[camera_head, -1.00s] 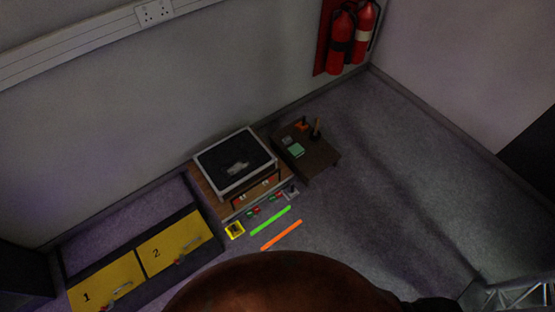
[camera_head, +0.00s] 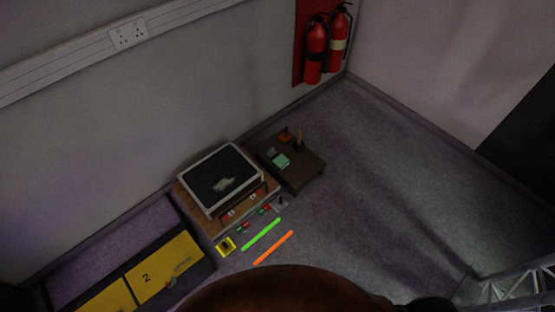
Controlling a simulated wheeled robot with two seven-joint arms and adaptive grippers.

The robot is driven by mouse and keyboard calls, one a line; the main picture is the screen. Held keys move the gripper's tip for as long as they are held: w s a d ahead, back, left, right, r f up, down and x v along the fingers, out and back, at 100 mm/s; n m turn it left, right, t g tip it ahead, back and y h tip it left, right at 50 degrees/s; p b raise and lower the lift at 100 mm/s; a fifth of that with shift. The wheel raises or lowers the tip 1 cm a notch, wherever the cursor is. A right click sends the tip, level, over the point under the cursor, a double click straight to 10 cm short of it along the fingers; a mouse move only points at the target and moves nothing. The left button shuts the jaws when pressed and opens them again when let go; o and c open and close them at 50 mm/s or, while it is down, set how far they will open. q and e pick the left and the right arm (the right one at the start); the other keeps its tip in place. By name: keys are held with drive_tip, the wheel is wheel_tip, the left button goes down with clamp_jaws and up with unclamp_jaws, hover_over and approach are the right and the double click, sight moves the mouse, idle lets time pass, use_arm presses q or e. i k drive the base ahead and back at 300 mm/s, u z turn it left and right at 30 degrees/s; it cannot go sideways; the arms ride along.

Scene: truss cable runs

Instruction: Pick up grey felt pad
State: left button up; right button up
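I cannot make out a grey felt pad for certain. A small grey item (camera_head: 271,152) lies on the low dark table (camera_head: 305,178), beside a green block (camera_head: 282,160); it is too small to identify. A light grey patch (camera_head: 224,184) shows on the black top of the case (camera_head: 207,172), and I cannot tell what it is. Neither of my grippers is in the view.
An orange item (camera_head: 284,135) and an upright brown handle (camera_head: 299,139) are also on the low table. Green (camera_head: 262,235) and orange (camera_head: 273,248) bars lie on the floor. Yellow numbered panels (camera_head: 163,267) are at lower left. Fire extinguishers (camera_head: 316,52) hang at the back.

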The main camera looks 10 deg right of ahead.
sight(271, 153)
drive_tip(key=z, duration=0.1)
drive_tip(key=i, duration=1.05)
drive_tip(key=u, duration=0.65)
drive_tip(key=i, duration=0.3)
drive_tip(key=u, duration=0.3)
